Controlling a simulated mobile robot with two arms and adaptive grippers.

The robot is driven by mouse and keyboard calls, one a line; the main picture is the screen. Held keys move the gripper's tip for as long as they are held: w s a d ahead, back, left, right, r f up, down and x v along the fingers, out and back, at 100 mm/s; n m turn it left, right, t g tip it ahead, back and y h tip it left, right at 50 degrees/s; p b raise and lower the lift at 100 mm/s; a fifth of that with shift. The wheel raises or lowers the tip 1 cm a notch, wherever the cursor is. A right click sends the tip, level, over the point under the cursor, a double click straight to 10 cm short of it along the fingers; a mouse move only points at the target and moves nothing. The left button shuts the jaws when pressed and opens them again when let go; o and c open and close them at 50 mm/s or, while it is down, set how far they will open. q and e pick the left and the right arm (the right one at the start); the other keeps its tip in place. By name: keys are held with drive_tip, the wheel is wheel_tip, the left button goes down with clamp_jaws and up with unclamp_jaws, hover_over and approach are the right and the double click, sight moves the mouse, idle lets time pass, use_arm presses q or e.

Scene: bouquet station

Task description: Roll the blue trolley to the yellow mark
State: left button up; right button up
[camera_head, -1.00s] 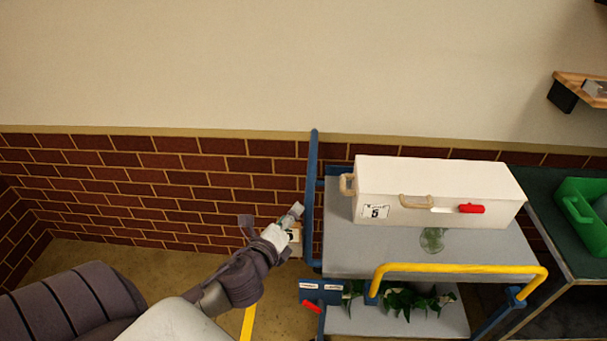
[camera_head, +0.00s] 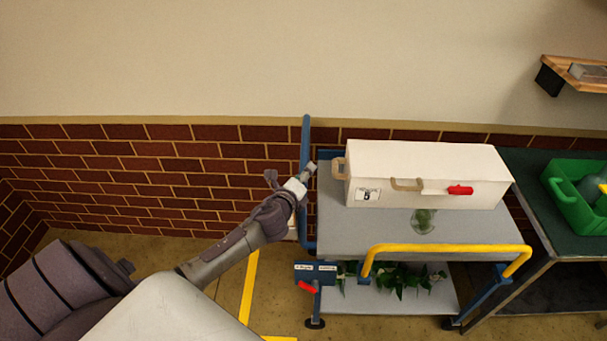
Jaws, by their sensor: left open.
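The blue trolley (camera_head: 334,225) stands against the brick wall, with grey shelves, a blue upright push bar (camera_head: 305,135) at its left end and a yellow rail (camera_head: 447,248) along its front. Yellow mark lines (camera_head: 248,285) lie on the floor to the left of the trolley. My left gripper (camera_head: 307,172) is open at the push bar, its fingertips overlapping the bar in the picture. I cannot tell whether they touch it or how the bar sits between them. My right gripper is not in view.
On the trolley's top shelf are a white box (camera_head: 425,160) with a red latch and a clear glass (camera_head: 423,221); leafy stems (camera_head: 405,280) lie below. A dark table (camera_head: 535,180) with a green crate (camera_head: 573,200) stands close at right. Floor at left is clear.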

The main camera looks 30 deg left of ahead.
use_arm(q)
clamp_jaws()
idle(0.5)
